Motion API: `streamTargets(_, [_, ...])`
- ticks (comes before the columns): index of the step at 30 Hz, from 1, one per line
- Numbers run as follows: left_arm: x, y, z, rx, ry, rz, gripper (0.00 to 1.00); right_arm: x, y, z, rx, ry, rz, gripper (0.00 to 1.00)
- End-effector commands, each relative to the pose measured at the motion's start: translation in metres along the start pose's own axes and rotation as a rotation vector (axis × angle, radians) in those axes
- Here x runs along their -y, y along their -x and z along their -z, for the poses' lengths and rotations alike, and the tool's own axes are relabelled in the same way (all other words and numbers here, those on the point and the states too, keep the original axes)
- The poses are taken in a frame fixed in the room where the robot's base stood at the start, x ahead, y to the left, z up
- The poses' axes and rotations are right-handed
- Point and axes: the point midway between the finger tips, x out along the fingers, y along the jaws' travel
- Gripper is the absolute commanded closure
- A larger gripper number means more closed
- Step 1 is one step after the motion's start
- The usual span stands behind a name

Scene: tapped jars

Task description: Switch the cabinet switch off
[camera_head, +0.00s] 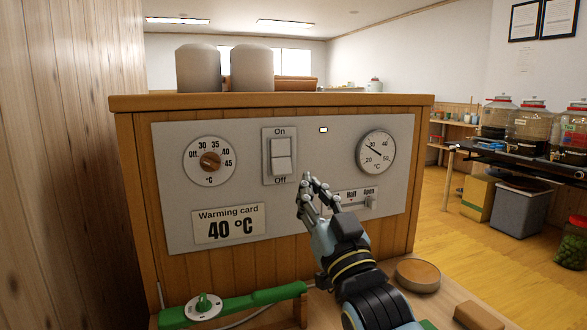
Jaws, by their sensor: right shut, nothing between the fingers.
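The cabinet switch (281,157) is a pale rocker in a grey plate on the cabinet's front panel, with "On" above it and "Off" below. Its lower half looks brighter and seems to stand out; its upper half is shaded. A small lamp (323,130) to its upper right glows pale yellow. My right gripper (312,180) is shut and empty, in front of the panel just to the lower right of the switch plate. No contact with the switch shows. It partly covers the "Half/Open" slider (370,202). My left gripper is out of view.
The panel also holds a temperature dial (210,161), a round gauge (376,152) and a "40 °C" warming card (229,224). A green bar (252,300) lies below. Jars (497,115) stand on a table at right. A wooden wall closes the left side.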

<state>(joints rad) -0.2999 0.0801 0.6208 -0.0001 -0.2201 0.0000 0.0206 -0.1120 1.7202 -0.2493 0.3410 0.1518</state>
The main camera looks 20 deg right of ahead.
Motion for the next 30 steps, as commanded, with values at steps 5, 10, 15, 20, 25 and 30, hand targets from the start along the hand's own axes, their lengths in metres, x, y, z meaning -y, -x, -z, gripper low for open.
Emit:
streamTargets(5, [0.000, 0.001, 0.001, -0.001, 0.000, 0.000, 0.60, 0.000, -0.041, 0.001, -0.003, 0.000, 0.000, 1.00])
streamTargets(10, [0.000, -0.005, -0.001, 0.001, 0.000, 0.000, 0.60, 0.000, -0.067, -0.011, 0.001, 0.000, 0.001, 1.00])
streamTargets(15, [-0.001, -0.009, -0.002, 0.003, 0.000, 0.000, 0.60, 0.000, -0.081, -0.024, 0.001, 0.001, -0.001, 1.00])
streamTargets(20, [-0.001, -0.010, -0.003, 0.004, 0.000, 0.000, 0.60, -0.001, -0.086, -0.028, 0.000, 0.001, -0.001, 1.00])
streamTargets(25, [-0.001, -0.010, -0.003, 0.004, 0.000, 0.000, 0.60, -0.001, -0.086, -0.028, 0.000, 0.001, -0.001, 1.00])
streamTargets(30, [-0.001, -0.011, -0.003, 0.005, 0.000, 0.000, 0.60, 0.000, -0.086, -0.029, -0.002, 0.001, -0.001, 1.00])
